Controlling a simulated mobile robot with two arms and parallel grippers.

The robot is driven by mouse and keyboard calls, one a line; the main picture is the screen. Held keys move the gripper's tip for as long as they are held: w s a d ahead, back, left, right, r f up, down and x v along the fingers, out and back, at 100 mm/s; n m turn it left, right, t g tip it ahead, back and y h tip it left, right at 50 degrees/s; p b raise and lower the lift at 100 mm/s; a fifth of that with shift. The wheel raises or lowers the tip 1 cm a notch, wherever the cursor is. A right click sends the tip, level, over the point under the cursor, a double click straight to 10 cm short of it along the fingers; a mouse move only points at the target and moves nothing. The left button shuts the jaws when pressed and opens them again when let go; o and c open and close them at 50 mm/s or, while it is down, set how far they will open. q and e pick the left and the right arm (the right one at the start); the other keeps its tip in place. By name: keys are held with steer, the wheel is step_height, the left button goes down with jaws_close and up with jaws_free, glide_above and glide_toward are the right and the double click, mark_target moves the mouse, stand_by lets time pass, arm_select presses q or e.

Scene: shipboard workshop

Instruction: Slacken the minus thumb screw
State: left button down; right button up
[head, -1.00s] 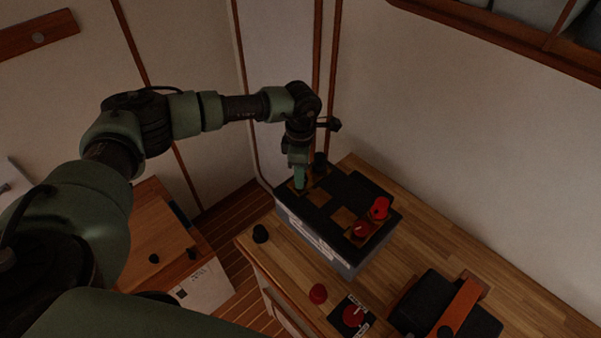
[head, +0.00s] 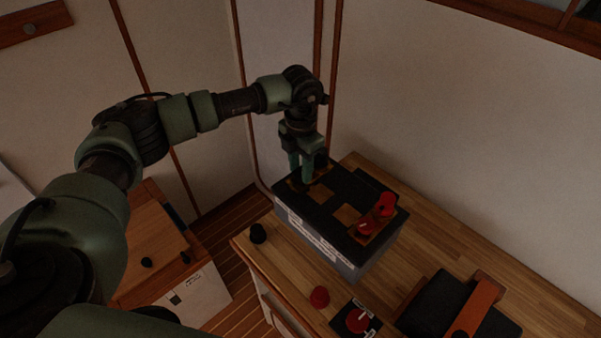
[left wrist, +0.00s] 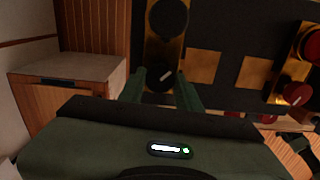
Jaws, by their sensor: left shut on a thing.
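The minus thumb screw (left wrist: 159,79) is a black round knob with a pale line across its top. It sits on a brass strip at the left end of the battery (head: 336,257), below a larger black cap (left wrist: 167,17). My left gripper (head: 301,178) points down over this end of the battery. In the left wrist view, its two green fingers (left wrist: 160,76) stand on either side of the screw and are shut on it. In the head view the fingers mostly hide the screw. My right gripper is not in view.
A red terminal cap (head: 385,204) and red thumb screw (head: 365,228) are at the battery's other end. On the wooden bench lie a black cap (head: 258,233), a red cap (head: 319,297), a red rotary switch (head: 357,320) and a black case with an orange strap (head: 477,304).

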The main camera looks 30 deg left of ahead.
arm_select(q)
steer(key=n+b, duration=0.2)
steer(key=n, duration=0.2)
steer(key=shift+w, duration=0.1)
steer(key=shift+r+n+b, duration=0.15)
steer(key=shift+n+b, duration=0.7)
steer(key=shift+n, duration=1.25)
steer(key=c, duration=1.3)
jaws_free()
steer(key=o, duration=0.3)
